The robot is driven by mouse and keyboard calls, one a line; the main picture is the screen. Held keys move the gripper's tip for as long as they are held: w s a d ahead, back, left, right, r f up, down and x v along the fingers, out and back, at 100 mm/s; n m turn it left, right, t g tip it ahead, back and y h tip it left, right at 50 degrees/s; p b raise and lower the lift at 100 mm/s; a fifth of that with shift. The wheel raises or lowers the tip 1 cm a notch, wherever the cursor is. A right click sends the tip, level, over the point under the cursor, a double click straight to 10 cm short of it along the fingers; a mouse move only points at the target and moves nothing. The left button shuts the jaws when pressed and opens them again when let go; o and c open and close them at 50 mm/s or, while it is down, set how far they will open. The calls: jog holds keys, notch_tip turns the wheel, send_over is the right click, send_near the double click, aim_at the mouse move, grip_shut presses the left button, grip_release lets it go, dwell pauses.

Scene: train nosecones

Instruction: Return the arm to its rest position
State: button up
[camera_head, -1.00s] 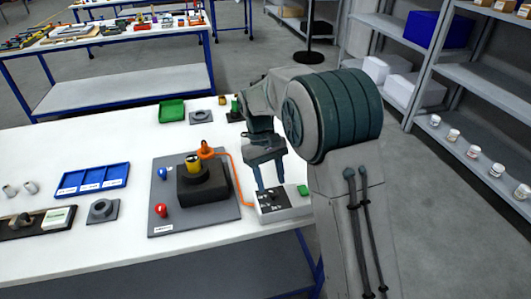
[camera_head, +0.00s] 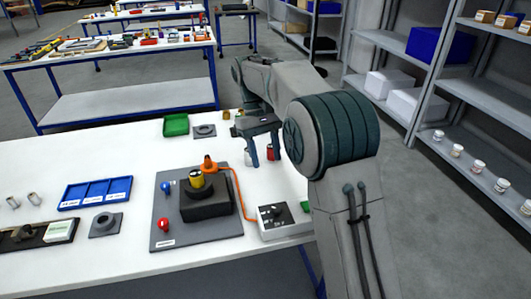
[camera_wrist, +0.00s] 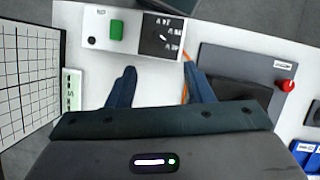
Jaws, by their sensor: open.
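My gripper (camera_head: 262,163) is open and empty above the white table (camera_head: 110,160), behind the control box in the head view. Its two fingers also show in the wrist view (camera_wrist: 160,88), apart with nothing between them. The white control box (camera_head: 285,220) with a dark dial panel and a green button stands at the table's right edge. It also shows in the wrist view (camera_wrist: 92,25). My arm extends from the lower right over the table's right part.
A grey board (camera_head: 165,240) carries a black block (camera_head: 207,207) with a yellow-and-black piece, an orange-cabled part and red and blue knobs. A blue tray (camera_head: 97,192), a green tray (camera_head: 175,125) and a grey ring base (camera_head: 105,224) lie nearby. Shelves (camera_head: 480,90) stand at right.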

jog(key=s+d+r+m+t+y, duration=0.2)
jog(key=s+d+r+m+t, duration=0.1)
jog(key=s+d, duration=0.9)
jog(key=s+d+f+m+t, duration=0.1)
jog(key=s+d+f+t, duration=0.1)
jog(key=s, duration=0.4)
jog(key=s+d+f+m+t, duration=0.1)
jog(key=s+d+f+m, duration=0.1)
jog(key=s+f, duration=0.2)
jog(key=s, duration=0.2)
jog(key=shift+s+d+t, duration=0.3)
jog(key=shift+d+t, duration=0.1)
